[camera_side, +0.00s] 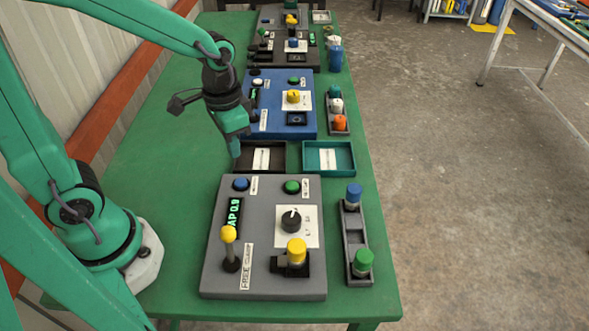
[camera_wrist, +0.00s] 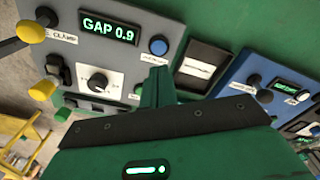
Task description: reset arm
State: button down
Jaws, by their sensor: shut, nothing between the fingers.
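My arm reaches from the left over the green table (camera_side: 160,150). My gripper (camera_side: 236,153) points down, shut and empty, just above the left edge of the black tray (camera_side: 266,168), behind the grey control panel (camera_side: 215,275). In the wrist view the shut fingers (camera_wrist: 157,80) stand between the grey panel (camera_wrist: 120,72) and the black tray (camera_wrist: 205,62). The panel's display (camera_wrist: 109,30) reads "GAP 0.9". The panel bears a blue button (camera_side: 241,184), a green button (camera_side: 292,187), a black knob (camera_side: 291,221), a yellow-topped lever (camera_side: 228,233) and a yellow-capped part (camera_side: 296,250).
A teal tray (camera_side: 345,157) lies right of the black one. A rack (camera_side: 356,238) holds a blue-capped and a green-capped part. A blue panel (camera_side: 270,128) and another rack (camera_side: 337,112) stand behind, with more panels beyond. Bare table lies left of the panels.

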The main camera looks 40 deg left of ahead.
jog(key=s+a+r+n+t, duration=0.2)
jog(key=s+r+t, duration=0.3)
jog(key=r, duration=0.7)
jog(key=shift+s+a+n, duration=0.4)
jog(key=shift+s+a, duration=0.15)
jog(key=shift+s, duration=0.25)
dwell(0.3)
